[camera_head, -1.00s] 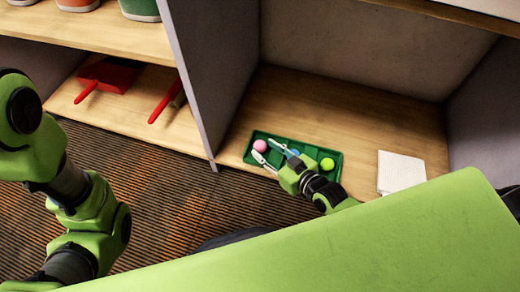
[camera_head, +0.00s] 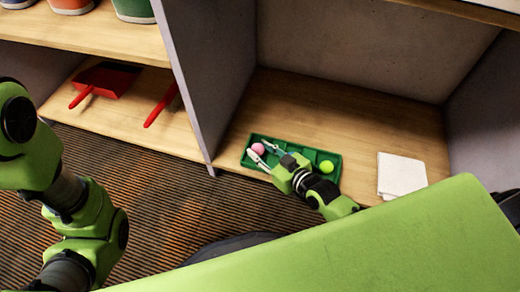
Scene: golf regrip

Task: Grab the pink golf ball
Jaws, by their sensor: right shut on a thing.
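The pink golf ball (camera_head: 258,149) is at the left end of a green divided tray (camera_head: 333,172) on the lower shelf. My right gripper (camera_head: 261,152) reaches in from the lower right, with its two pale fingers on either side of the pink ball, shut on it. The ball still appears low, at the tray; I cannot tell whether it is lifted. My left arm shows at the left edge, but its gripper is out of view.
A yellow-green ball (camera_head: 326,166) lies in the tray's right part. A white folded cloth (camera_head: 401,175) lies right of the tray. A grey upright divider (camera_head: 208,75) stands left of the tray. A red dustpan (camera_head: 105,79) lies on the left shelf.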

